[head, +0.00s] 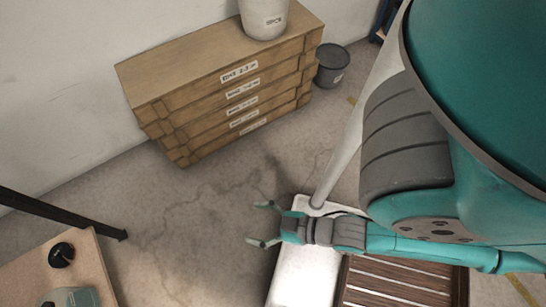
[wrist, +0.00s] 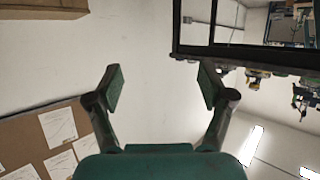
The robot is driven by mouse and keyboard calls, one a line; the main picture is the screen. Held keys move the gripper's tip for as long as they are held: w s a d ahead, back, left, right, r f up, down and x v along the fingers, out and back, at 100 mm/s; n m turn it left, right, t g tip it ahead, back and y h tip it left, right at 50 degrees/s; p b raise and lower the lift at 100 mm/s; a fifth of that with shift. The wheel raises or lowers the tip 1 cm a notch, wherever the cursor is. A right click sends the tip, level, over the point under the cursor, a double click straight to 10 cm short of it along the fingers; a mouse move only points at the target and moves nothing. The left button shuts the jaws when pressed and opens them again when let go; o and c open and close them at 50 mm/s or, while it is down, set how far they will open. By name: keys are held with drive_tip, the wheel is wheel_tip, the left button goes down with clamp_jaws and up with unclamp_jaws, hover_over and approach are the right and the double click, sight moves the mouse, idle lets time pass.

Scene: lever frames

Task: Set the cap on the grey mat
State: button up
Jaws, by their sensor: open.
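My gripper (head: 260,223) is open and empty above the bare floor in the head view, its fingers pointing left. In the wrist view my gripper (wrist: 160,82) also shows open, with only a pale wall between its fingers. I cannot make out a cap or a grey mat for certain in either view. A small black round object (head: 61,254) sits on a light wooden table (head: 30,276) at the lower left, well apart from my gripper; I cannot tell what it is.
A grey-green object (head: 76,298) is cut off at the table's front. A black bar (head: 60,213) runs beside the table. A wooden drawer stack (head: 225,85) bears a white bucket (head: 264,18); a dark bin (head: 332,65) stands beside it. The floor between is clear.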

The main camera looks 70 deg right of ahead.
drive_tip(key=s+d+r+m+t+h, duration=0.1)
drive_tip(key=s+r, duration=0.4)
drive_tip(key=r, duration=0.2)
drive_tip(key=shift+s+d+r, duration=0.15)
drive_tip(key=shift+s+r, duration=0.05)
drive_tip(key=shift+r, duration=0.15)
